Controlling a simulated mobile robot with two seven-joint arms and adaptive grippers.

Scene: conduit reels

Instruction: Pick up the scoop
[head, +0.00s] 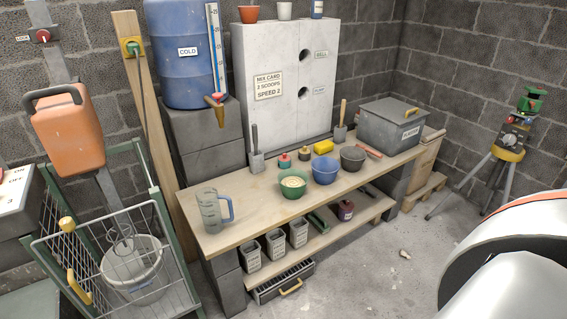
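No object is labelled as the scoop, and I cannot tell for certain which one it is. A grey tool with an upright dark handle (256,160) stands on the wooden bench (235,235), towards its back left. A similar grey tool with an upright wooden handle (340,132) stands further right, near the lidded grey box. A green bowl (291,194) on the bench holds pale material, with no handle visible in it. Neither of my grippers is in view. A large white and orange rounded part at the lower right appears to be mine.
A blue bowl (325,170), dark bowl (353,158), clear jug (211,212) and lidded grey box (390,124) stand on the bench. A wire cage (75,238) with a bucket (132,270) is at left. A tripod (495,176) stands right. The floor before the bench is mostly clear.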

